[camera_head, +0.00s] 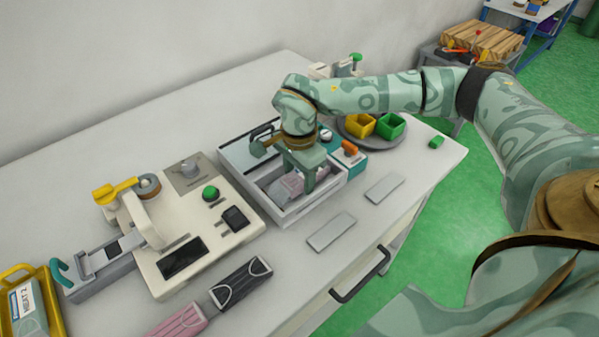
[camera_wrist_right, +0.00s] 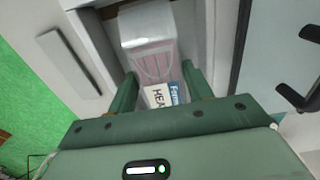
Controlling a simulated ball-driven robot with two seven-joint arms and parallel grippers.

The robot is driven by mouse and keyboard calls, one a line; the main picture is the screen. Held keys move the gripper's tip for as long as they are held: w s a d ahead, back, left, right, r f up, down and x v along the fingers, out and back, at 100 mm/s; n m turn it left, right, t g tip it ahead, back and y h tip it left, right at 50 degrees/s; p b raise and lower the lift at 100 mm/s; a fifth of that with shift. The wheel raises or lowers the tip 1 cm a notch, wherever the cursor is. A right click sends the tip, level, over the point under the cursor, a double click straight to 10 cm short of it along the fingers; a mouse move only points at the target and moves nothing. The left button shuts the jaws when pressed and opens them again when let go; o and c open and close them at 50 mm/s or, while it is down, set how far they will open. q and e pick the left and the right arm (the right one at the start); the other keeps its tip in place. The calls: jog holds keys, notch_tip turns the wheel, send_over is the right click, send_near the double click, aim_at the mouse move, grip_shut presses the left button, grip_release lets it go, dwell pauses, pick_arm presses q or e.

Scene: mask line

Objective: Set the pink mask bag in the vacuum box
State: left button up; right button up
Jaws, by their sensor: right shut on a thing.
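My right gripper (camera_head: 293,186) points down inside the open vacuum box (camera_head: 312,205), a pale box with a teal unit at its right side. It is shut on the pink mask bag (camera_head: 285,190), a clear bag with a pink mask. In the right wrist view the bag (camera_wrist_right: 154,58) lies between the fingers (camera_wrist_right: 158,88), with a white and blue printed label at its near end. The bag is within the walls of the box; whether it touches the floor I cannot tell. My left gripper is not in view.
A sealing machine (camera_head: 165,230) stands left of the box. A black mask (camera_head: 240,283) and another pink mask (camera_head: 180,322) lie in front. Two grey plates (camera_head: 331,231) lie right of the box. A round tray (camera_head: 372,143) holds yellow and green bins behind.

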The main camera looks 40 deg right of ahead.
jog(key=o, duration=1)
jog(key=shift+o, duration=0.2)
pick_arm(q)
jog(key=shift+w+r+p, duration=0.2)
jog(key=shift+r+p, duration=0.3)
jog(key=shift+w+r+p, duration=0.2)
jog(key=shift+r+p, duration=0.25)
jog(key=shift+p, duration=0.05)
pick_arm(e)
jog(key=shift+r, duration=1.05)
jog(key=shift+r+p, duration=0.6)
jog(key=shift+r, duration=0.15)
notch_tip(320, 180, up, 5)
jog(key=p, duration=0.4)
jog(key=shift+f, duration=0.2)
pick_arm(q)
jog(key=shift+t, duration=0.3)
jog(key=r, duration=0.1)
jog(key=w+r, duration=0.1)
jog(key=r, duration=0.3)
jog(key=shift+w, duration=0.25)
